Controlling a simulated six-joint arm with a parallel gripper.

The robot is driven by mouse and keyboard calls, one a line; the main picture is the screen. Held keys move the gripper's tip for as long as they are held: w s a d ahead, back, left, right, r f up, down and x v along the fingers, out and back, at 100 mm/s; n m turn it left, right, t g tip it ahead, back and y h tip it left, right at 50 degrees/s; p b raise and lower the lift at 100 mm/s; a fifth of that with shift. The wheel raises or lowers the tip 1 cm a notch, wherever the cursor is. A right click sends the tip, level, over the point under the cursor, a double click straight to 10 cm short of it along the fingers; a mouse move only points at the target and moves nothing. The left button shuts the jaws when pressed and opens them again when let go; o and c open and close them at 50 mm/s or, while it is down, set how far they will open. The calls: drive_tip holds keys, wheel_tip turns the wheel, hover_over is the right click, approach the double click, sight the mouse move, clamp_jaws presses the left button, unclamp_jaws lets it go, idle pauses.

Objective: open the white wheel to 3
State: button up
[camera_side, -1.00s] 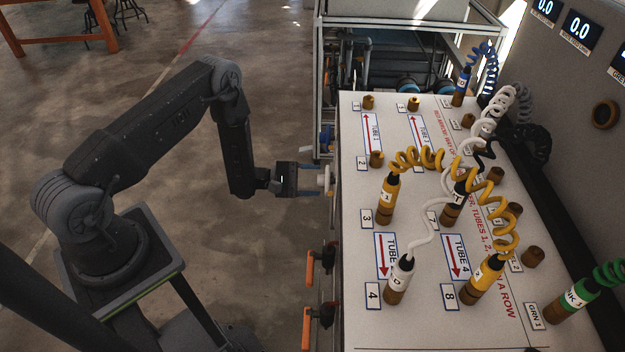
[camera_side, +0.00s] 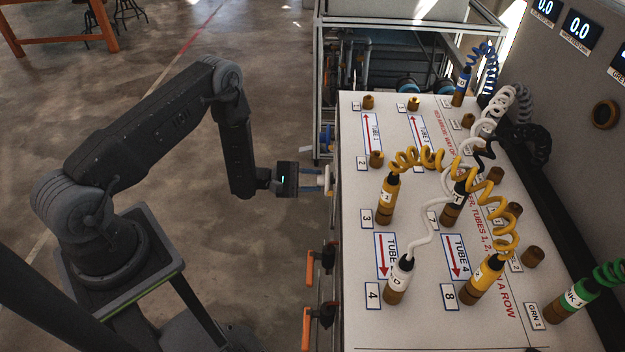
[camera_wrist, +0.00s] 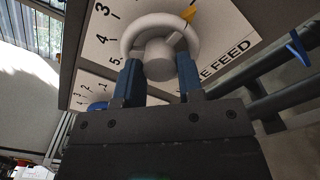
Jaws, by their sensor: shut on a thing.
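The white wheel (camera_wrist: 158,38) shows at the top middle of the wrist view, on a white dial plate (camera_wrist: 228,28) with numbers 3, 4 and 5 at its left. A yellow pointer (camera_wrist: 189,13) sits at the wheel's upper right. My gripper (camera_wrist: 158,75) has its two blue fingers on either side of the wheel, shut on it. In the side view my gripper (camera_side: 312,180) reaches the panel's left side, and only a sliver of the wheel (camera_side: 328,181) shows there. The pointer is hidden in the side view.
A second dial with a blue wheel (camera_wrist: 97,106) lies at the left in the wrist view. Dark pipes (camera_wrist: 270,95) run at the right. Orange handles (camera_side: 309,268) stick out below my gripper in the side view. Yellow and white coiled tubes rise from the panel top (camera_side: 410,330).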

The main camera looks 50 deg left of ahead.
drive_tip(key=shift+n, duration=0.3)
drive_tip(key=n, duration=1.7)
idle(0.4)
drive_tip(key=o, duration=0.9)
drive_tip(key=shift+a, duration=0.1)
